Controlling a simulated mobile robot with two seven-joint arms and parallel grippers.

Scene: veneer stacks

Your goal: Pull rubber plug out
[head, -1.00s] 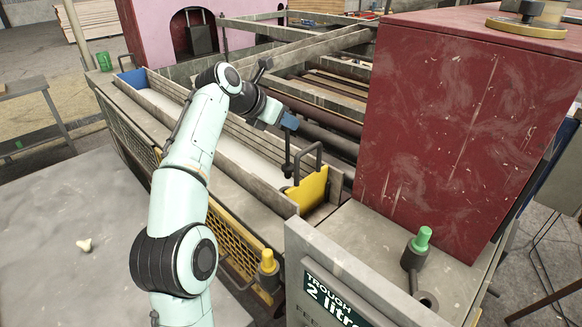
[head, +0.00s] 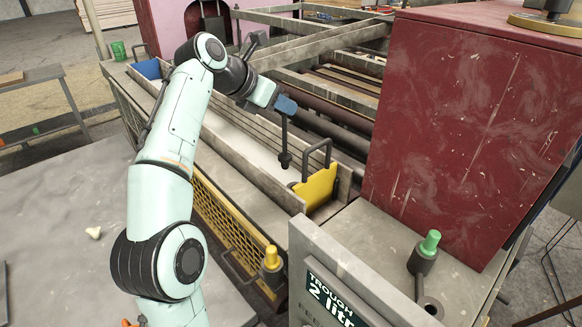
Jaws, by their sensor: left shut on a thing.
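My left gripper (head: 285,106) has blue fingertips and is over the right part of the long trough (head: 238,172). It is shut on the top of a thin dark upright rod. At the rod's lower end is a thicker dark piece, which looks like the rubber plug (head: 285,160). The plug hangs upright inside the trough outline, left of the yellow gate (head: 318,188), and appears clear of the trough floor. The drain hole is not visible. My right gripper is not in view.
The yellow gate has a dark loop handle. A large dark red box (head: 470,125) stands to the right. A green-capped fitting (head: 430,244) and a yellow-capped fitting (head: 271,258) stand nearer. Dark rollers (head: 335,130) lie behind the trough.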

